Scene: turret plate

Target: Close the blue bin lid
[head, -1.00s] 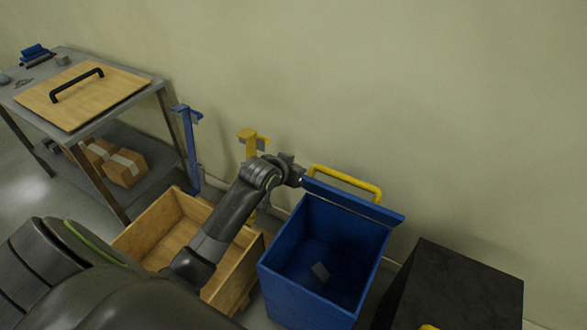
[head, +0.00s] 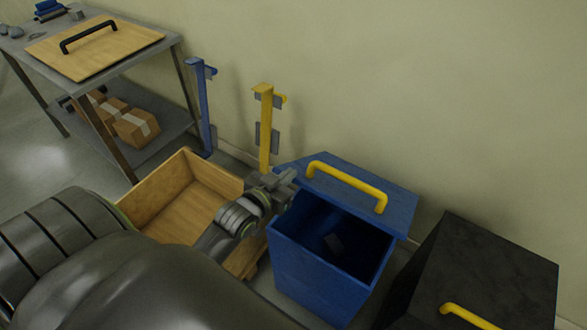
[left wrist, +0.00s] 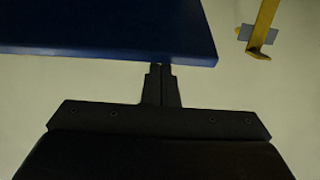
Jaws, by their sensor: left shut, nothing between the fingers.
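My left gripper (head: 287,182) is shut and empty at the lid's left edge. In the left wrist view the shut fingers (left wrist: 161,75) point at the edge of the blue lid (left wrist: 110,35); I cannot tell if they touch it. My right gripper is not in view.
A wooden crate (head: 172,188) stands left of the bin, partly behind my left arm. A black bin (head: 490,262) with a yellow handle stands close on the right. Blue (head: 203,105) and yellow (head: 266,130) posts stand by the wall. A grey shelf table (head: 165,50) is at far left.

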